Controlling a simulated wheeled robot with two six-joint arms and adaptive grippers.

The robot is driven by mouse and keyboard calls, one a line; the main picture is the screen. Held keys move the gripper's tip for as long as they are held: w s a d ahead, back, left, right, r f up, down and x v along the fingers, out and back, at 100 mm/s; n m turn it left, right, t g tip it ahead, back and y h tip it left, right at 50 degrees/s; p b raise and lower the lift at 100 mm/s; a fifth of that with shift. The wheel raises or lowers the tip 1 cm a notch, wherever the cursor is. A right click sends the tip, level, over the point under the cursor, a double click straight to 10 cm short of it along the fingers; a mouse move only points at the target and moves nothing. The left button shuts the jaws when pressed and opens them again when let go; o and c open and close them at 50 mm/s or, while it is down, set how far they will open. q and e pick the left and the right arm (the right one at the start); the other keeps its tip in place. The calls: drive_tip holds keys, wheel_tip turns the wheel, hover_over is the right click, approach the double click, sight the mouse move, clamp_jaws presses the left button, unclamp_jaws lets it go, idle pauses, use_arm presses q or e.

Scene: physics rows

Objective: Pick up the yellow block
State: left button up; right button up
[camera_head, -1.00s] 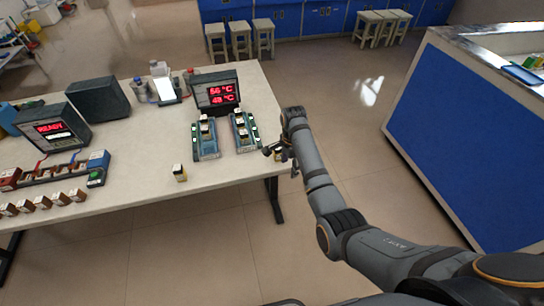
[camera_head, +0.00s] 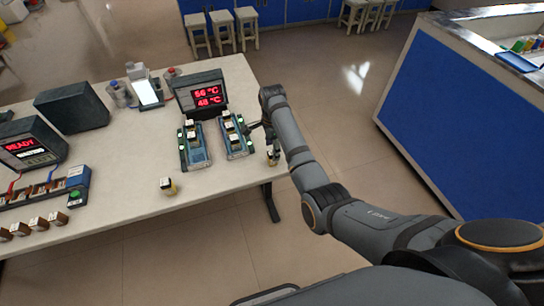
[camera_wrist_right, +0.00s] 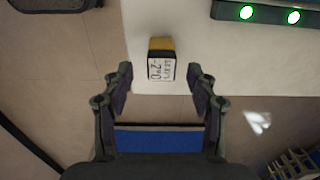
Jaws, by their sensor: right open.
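A small block with a yellow side, dark edges and a white lettered label (camera_wrist_right: 161,68) stands near the table corner in the right wrist view. It also shows as a small block (camera_head: 273,158) at the table's right edge in the head view. My right gripper (camera_wrist_right: 159,82) is open, with its fingers apart on either side of the block's near end. In the head view, the right gripper (camera_head: 266,137) is small and partly hidden by my arm, just above the block. I see no left gripper.
Another small block (camera_head: 168,186) stands on the table (camera_head: 130,200) near the front edge. Two devices with green lights (camera_head: 194,146) (camera_head: 236,136) hold several blocks. A temperature display (camera_head: 205,95) stands behind them. Several blocks (camera_head: 38,224) line the left front.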

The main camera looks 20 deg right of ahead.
drive_tip(key=shift+w+f, duration=0.15)
drive_tip(key=shift+f, duration=0.05)
wheel_tip(320, 180, down, 4)
drive_tip(key=shift+f+p, duration=0.15)
drive_tip(key=shift+p, duration=0.3)
drive_tip(key=shift+f, duration=0.45)
drive_tip(key=c, duration=0.3)
use_arm(q)
drive_tip(key=shift+w+r, duration=0.25)
drive_tip(key=shift+w, duration=0.3)
drive_tip(key=shift+w+r, duration=0.25)
drive_tip(key=shift+w, duration=0.25)
use_arm(e)
clamp_jaws()
